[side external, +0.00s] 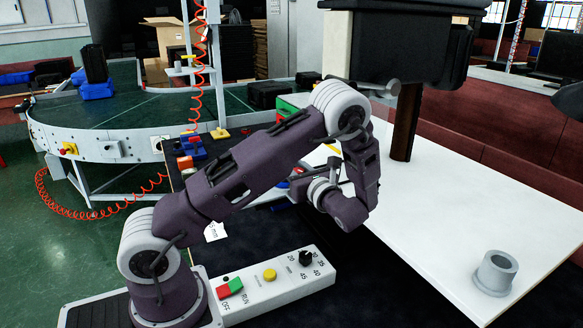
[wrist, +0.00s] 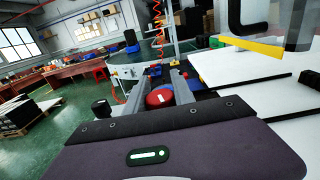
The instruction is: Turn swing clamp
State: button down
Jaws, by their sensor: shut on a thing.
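In the wrist view, my gripper (wrist: 162,88) has its two grey fingers on either side of a rounded red piece (wrist: 160,98) with a small pale mark. The gripper is shut on it. The red piece appears to be the swing clamp's handle, but the clamp's body is mostly hidden by my wrist and I cannot tell its angle. In the side external view, my gripper (side external: 284,190) is low over the dark work surface, largely covered by my forearm and wrist. Small red and blue parts show around it there.
A control box (side external: 270,285) with red, green and yellow buttons and a black dial stands in front. A white table (side external: 450,220) with a grey ring-shaped part (side external: 495,273) lies right. The curved green conveyor (side external: 130,105) is behind. A dark post (side external: 405,125) stands close to my arm.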

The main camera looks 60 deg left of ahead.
jog(key=m+t, duration=0.2)
jog(key=t, duration=0.1)
jog(key=m+t, duration=0.1)
jog(key=t, duration=0.1)
jog(key=shift+w+m+h, duration=0.3)
jog(key=shift+w, duration=0.1)
jog(key=c, duration=1.1)
grip_release()
jog(key=shift+o, duration=0.2)
jog(key=shift+d, duration=0.1)
